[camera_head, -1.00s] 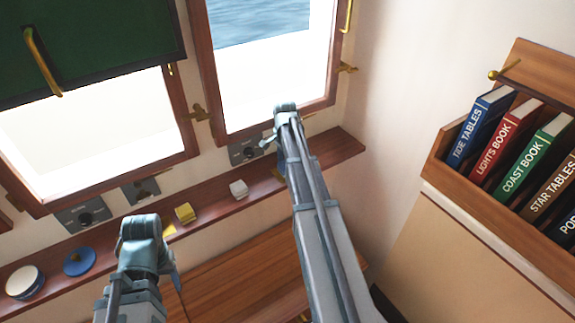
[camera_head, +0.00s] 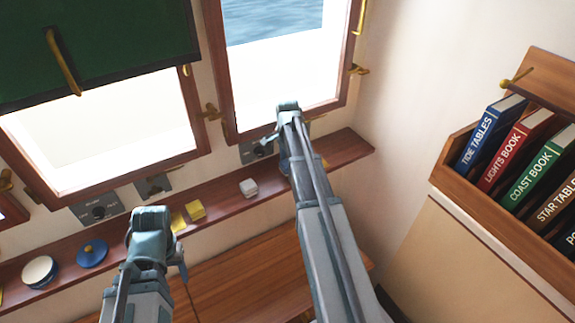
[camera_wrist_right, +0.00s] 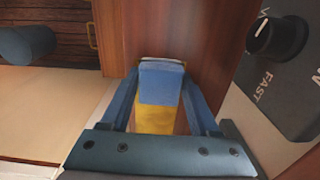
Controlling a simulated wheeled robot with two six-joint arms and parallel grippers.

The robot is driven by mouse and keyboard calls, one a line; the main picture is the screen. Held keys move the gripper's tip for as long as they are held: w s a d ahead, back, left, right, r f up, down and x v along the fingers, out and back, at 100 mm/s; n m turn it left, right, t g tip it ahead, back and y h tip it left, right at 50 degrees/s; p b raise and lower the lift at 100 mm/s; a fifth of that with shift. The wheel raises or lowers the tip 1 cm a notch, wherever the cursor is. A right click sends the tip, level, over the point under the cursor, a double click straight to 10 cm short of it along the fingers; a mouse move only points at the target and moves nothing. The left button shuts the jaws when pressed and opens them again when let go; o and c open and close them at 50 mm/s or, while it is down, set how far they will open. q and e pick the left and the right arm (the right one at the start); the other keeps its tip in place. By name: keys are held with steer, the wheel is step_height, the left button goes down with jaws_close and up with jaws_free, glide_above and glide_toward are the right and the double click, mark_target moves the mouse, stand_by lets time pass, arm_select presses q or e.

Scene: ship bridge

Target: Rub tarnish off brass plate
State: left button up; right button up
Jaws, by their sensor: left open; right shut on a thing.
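My right gripper (camera_wrist_right: 162,80) is shut on a blue-and-yellow block (camera_wrist_right: 160,88), with a blue finger on each side of it. It is over the right part of the wooden shelf, and in the head view my right arm mostly hides it. A thin pale, brassy edge (camera_wrist_right: 163,61) shows just beyond the block; I cannot tell whether this is the brass plate. No clear tarnished face shows. My left gripper (camera_head: 155,240) is open in front of the shelf, left of a yellow block (camera_head: 195,211); its fingertips are hard to make out.
A knob panel (camera_wrist_right: 285,60) is close right of my right gripper. A book rack (camera_head: 450,180) stands at right.

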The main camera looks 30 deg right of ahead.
steer(key=shift+d+r+p, duration=0.1)
steer(key=shift+r+p, duration=1.45)
steer(key=shift+r, duration=0.4)
step_height(320, 180, up, 3)
steer(key=p, duration=0.3)
steer(key=shift+r, duration=0.1)
